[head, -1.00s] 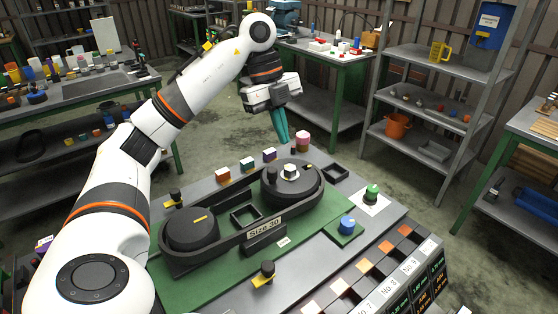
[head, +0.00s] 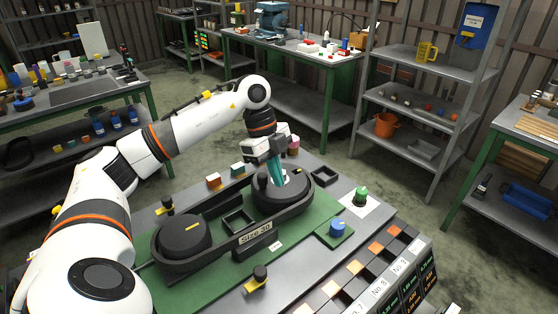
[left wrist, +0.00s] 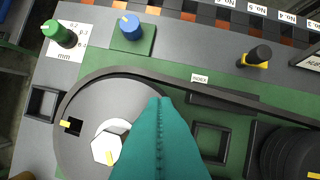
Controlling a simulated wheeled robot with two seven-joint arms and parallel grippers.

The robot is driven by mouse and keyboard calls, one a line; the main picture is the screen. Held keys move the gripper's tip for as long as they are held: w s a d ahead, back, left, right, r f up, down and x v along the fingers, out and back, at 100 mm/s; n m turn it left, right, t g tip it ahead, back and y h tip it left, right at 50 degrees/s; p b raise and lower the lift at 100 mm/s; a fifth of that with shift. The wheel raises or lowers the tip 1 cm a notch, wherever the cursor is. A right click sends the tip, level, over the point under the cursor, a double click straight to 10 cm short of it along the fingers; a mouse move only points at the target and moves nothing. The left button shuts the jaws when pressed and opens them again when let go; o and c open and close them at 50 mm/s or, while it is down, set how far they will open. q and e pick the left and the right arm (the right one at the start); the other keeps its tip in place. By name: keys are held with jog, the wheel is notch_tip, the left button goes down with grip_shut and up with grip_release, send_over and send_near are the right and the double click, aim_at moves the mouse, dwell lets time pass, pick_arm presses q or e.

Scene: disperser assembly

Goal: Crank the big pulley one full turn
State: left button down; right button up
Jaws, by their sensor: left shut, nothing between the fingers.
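The big pulley (head: 285,199) is a dark disc at the far right end of the belt housing on the green board. In the left wrist view the big pulley (left wrist: 85,100) shows a white hex hub (left wrist: 105,148), a square dark hole and a yellow mark at its rim. My left gripper (head: 276,184) has teal fingers pointing down over the big pulley. In the left wrist view its fingers (left wrist: 157,104) are shut together and empty, beside the hub. They hide part of the pulley; I cannot tell whether they touch it. My right gripper is out of view.
The smaller pulley (head: 183,232) with a yellow mark sits at the housing's left end. A blue knob (head: 337,228), green knob (head: 361,196) and black knob (head: 257,275) stand around the board. A low wall surrounds both pulleys. An empty square frame (head: 238,221) lies between them.

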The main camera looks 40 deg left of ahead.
aim_at(265, 176)
pick_arm(q)
jog(key=shift+s+a, duration=0.1)
jog(key=shift+a, duration=1)
jog(key=shift+a+r+p, duration=0.15)
jog(key=shift+p, duration=0.3)
jog(key=shift+a, duration=0.35)
jog(key=shift+a+f, duration=0.2)
jog(key=shift+a, duration=0.1)
jog(key=shift+d, duration=0.15)
